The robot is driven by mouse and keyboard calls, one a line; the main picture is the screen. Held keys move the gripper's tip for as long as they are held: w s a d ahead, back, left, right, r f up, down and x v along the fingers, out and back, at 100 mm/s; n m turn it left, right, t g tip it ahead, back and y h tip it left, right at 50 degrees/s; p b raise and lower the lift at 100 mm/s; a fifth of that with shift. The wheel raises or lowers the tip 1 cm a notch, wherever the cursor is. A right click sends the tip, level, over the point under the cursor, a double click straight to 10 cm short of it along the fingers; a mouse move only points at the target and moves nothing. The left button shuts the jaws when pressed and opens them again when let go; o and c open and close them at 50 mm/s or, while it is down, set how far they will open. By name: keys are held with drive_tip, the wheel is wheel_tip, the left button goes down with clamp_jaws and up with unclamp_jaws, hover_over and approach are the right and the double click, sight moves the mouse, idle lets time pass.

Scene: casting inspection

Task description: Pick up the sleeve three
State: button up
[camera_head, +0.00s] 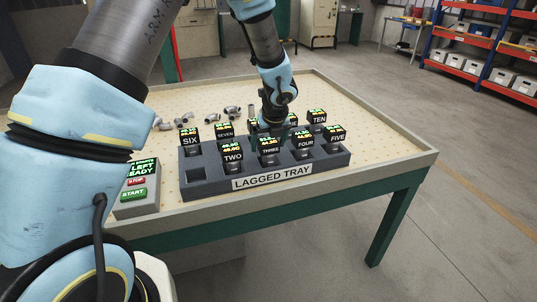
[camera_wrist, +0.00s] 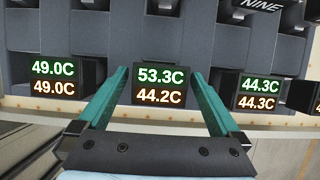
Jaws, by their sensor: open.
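Sleeve three (camera_head: 270,150) stands in the front row of the dark grey lagged tray (camera_head: 207,190), between sleeve two (camera_head: 232,156) and sleeve four (camera_head: 306,144). My gripper (camera_head: 279,125) is above and just behind it, hiding part of the back row. In the wrist view, my open teal fingers (camera_wrist: 161,76) stand either side of a display reading 53.3C over 44.2C (camera_wrist: 161,87), which appears to belong to sleeve three. Nothing is held. The sleeve's body below the display is mostly hidden in both views.
Sleeve five (camera_head: 337,135), sleeve six (camera_head: 189,140), seven (camera_head: 224,131) and ten (camera_head: 317,118) stand around it in the tray. A control box (camera_head: 138,187) sits left of the tray. Loose metal fittings (camera_head: 231,112) lie behind. The table's right side (camera_head: 385,137) is clear.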

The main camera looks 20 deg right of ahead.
clamp_jaws()
idle(0.8)
